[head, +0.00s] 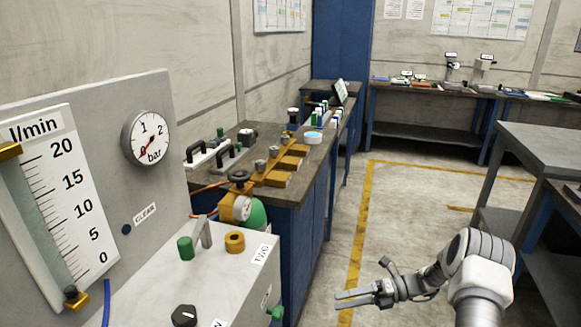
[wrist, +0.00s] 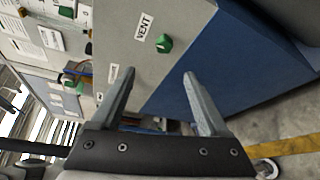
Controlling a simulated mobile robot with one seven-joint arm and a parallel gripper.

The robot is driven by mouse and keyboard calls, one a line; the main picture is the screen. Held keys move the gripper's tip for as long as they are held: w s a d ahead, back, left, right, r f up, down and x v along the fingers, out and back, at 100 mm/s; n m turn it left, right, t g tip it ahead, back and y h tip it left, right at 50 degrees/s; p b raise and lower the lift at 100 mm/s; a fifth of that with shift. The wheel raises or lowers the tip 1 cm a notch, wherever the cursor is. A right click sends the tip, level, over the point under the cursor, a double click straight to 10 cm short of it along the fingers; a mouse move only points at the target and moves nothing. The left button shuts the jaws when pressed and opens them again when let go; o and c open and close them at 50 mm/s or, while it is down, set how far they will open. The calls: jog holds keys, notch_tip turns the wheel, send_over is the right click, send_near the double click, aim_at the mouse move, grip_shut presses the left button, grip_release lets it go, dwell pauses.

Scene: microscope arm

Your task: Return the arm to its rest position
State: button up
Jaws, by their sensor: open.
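My arm (head: 440,268) reaches in from the lower right of the head view, bent at the elbow, with its forearm pointing left. My gripper (head: 338,298) is open and empty over the floor, to the right of the grey gauge panel. In the wrist view my gripper (wrist: 155,85) shows two grey fingers spread apart with nothing between them. Beyond the fingers is a grey panel face with a green knob (wrist: 164,43) beside a VENT label (wrist: 145,26). The fingers appear apart from the panel.
The grey panel (head: 165,280) with a pressure gauge (head: 147,138) stands close on the left. A blue-sided bench (head: 305,220) runs behind it. Tables (head: 555,148) stand at right. The floor between, with a yellow line (head: 360,225), is clear.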

jog(key=s+a+r+n+h+p, duration=0.1)
jog(key=s+r+n+h+p, duration=0.15)
jog(key=r+n, duration=0.45)
jog(key=s+a+r+n+h+p, duration=0.1)
jog(key=s+a+r+n+h, duration=0.2)
jog(key=r, duration=0.8)
jog(key=s+r+n+h+p, duration=0.25)
jog(key=r+n+h, duration=0.2)
jog(key=r, duration=0.35)
jog(key=s+d+r+n+t+h+p, duration=0.1)
jog(key=s+r+n+t+h+p, duration=0.4)
jog(key=s+r+n, duration=1.1)
jog(key=shift+s+d+r+n+t+h, duration=0.15)
jog(key=shift+s+n+t+h, duration=0.55)
jog(key=shift+s+t, duration=0.2)
